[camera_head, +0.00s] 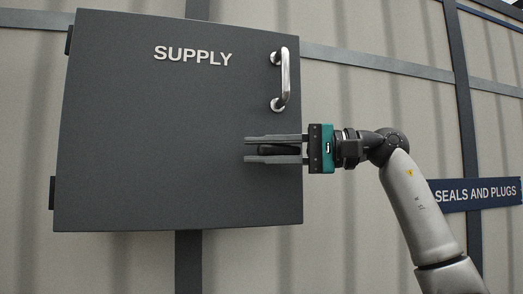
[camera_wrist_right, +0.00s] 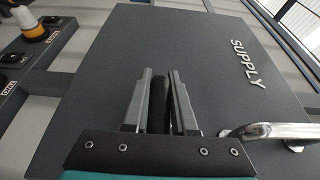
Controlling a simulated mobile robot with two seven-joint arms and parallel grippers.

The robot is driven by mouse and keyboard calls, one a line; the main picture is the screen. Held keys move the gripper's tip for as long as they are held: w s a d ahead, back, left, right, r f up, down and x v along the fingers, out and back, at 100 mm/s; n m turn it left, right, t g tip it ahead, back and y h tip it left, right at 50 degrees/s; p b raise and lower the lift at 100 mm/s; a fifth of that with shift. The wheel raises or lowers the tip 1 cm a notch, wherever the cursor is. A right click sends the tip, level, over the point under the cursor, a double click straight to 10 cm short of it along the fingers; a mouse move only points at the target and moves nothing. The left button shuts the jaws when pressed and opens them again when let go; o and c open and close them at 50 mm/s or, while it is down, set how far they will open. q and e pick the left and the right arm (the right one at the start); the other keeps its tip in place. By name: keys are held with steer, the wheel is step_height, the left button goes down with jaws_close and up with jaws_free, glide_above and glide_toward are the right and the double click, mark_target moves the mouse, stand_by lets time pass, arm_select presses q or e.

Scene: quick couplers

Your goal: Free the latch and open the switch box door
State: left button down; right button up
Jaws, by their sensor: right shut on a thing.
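The dark grey switch box door (camera_head: 150,120) bears the word SUPPLY and fills the left half of the head view; it also shows in the wrist view (camera_wrist_right: 90,90). A silver bar handle (camera_head: 285,80) stands upright near its right edge, and appears in the wrist view (camera_wrist_right: 270,130). The black latch lever (camera_head: 278,149) lies level below the handle. My right gripper (camera_head: 248,149) reaches in from the right and is shut on the latch, one finger above and one below. In the wrist view the latch (camera_wrist_right: 159,105) is a dark bar between the fingers. I see no gap at the door's edges.
Hinges (camera_head: 69,40) are on the door's left edge. A blue SEALS AND PLUGS sign (camera_head: 475,194) is on the right wall, behind my right arm. The wrist view shows panels with a yellow-and-white coupler (camera_wrist_right: 32,22) at left.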

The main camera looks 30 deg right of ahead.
jaws_close()
